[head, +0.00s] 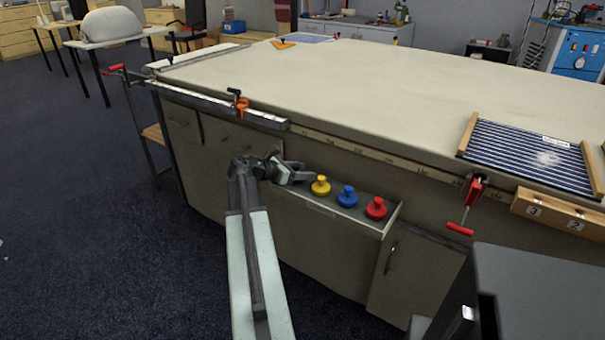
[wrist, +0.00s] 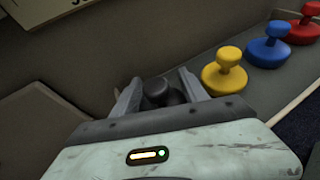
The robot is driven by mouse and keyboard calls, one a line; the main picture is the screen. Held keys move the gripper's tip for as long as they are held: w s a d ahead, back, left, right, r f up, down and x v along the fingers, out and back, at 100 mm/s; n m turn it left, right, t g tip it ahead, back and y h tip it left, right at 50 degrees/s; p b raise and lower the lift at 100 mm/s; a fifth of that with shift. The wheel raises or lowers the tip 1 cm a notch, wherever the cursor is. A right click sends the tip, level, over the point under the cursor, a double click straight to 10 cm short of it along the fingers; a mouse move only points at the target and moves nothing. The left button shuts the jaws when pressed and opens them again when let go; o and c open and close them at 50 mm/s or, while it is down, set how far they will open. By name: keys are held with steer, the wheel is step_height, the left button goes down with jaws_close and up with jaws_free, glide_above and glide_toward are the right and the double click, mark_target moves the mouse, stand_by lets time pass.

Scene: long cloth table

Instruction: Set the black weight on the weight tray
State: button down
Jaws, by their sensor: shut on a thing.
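The weight tray (head: 386,223) is a narrow shelf along the side of the table. A yellow weight (head: 320,186), a blue weight (head: 347,197) and a red weight (head: 376,208) stand on it in a row. My gripper (head: 300,177) is at the tray's left end, left of the yellow weight. In the wrist view its fingers (wrist: 160,98) are shut on the knob of the black weight (wrist: 157,88). Most of the black weight is hidden by my gripper. I cannot tell whether its base touches the tray. The yellow weight (wrist: 225,72) is close on the right, apart from it.
The cloth table (head: 380,90) stands above and behind the tray. A metal rail with an orange clamp (head: 241,105) runs along its edge, left of my gripper. A red clamp (head: 468,200) hangs to the right. Cabinet fronts lie below the tray.

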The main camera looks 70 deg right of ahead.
steer(key=shift+f, duration=0.3)
steer(key=c, duration=0.6)
jaws_free()
steer(key=shift+r, duration=0.2)
steer(key=shift+r+p, duration=0.65)
steer(key=shift+p, duration=0.05)
steer(key=p+v, duration=0.4)
steer(key=v, duration=0.7)
steer(key=shift+w+f, duration=0.15)
steer(key=shift+w+a, duration=0.2)
steer(key=shift+a, duration=0.2)
